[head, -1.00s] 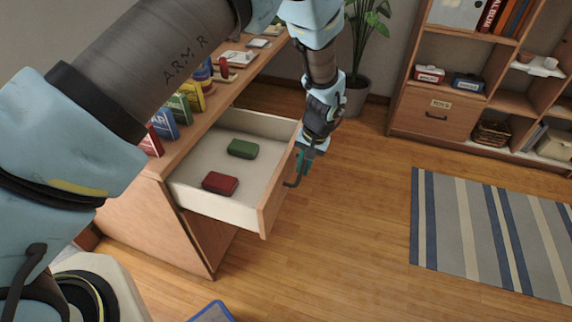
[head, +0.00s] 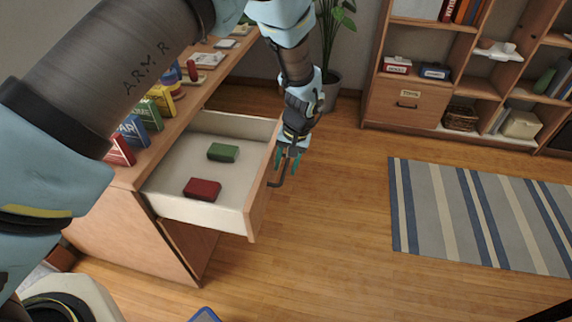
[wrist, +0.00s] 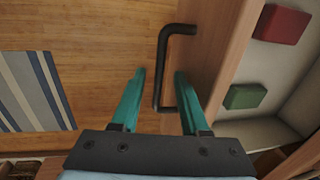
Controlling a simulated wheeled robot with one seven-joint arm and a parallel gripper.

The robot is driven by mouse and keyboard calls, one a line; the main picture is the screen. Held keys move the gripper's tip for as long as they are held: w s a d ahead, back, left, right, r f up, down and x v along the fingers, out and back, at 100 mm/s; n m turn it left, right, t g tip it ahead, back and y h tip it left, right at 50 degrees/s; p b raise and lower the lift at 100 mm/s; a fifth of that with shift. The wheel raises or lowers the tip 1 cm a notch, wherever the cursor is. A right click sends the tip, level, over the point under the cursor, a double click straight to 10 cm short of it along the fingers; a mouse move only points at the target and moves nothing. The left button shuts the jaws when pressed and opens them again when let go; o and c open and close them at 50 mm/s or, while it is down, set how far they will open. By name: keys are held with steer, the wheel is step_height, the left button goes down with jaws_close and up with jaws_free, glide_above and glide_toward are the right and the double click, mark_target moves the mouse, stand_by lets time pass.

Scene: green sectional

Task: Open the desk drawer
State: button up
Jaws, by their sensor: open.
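The desk drawer (head: 165,205) is pulled well out of the wooden desk (head: 115,235). A red box (head: 202,189) and a green box (head: 223,152) lie inside it. The drawer's dark bar handle (head: 277,180) sticks out from the wooden front; it also shows in the wrist view (wrist: 160,68). My gripper (head: 288,158) is at the drawer front, by the handle. In the wrist view its two teal fingers (wrist: 158,98) are spread apart, with the near end of the handle between them. I see no clear contact.
Several small boxes (head: 133,133) stand on the desk top. A striped rug (head: 470,215) lies on the right. A shelf unit (head: 408,103) and a potted plant (head: 330,85) stand at the back. The wooden floor (head: 330,230) before the drawer is clear.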

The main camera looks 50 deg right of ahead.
step_height(320, 180, up, 11)
steer(key=s+d+b, duration=0.1)
steer(key=b, duration=0.1)
steer(key=shift+s+f, duration=0.2)
steer(key=shift+s, duration=0.15)
stand_by(0.5)
steer(key=w+a+r+n+g+p, duration=0.1)
steer(key=w+a+r+n, duration=0.3)
steer(key=w+a, duration=0.75)
steer(key=w+a+r+n+p, duration=0.1)
steer(key=w+a+r, duration=0.65)
steer(key=a, duration=0.65)
steer(key=s+a+r+n, duration=0.1)
steer(key=a+n, duration=0.2)
steer(key=a, duration=1)
steer(key=s+a+r+n+h, duration=0.1)
steer(key=a+r+n, duration=0.1)
steer(key=a, duration=1.1)
steer(key=shift+s+r+n+t+p, duration=0.2)
steer(key=shift+s+n+t+p, duration=0.1)
steer(key=shift+n+p, duration=0.1)
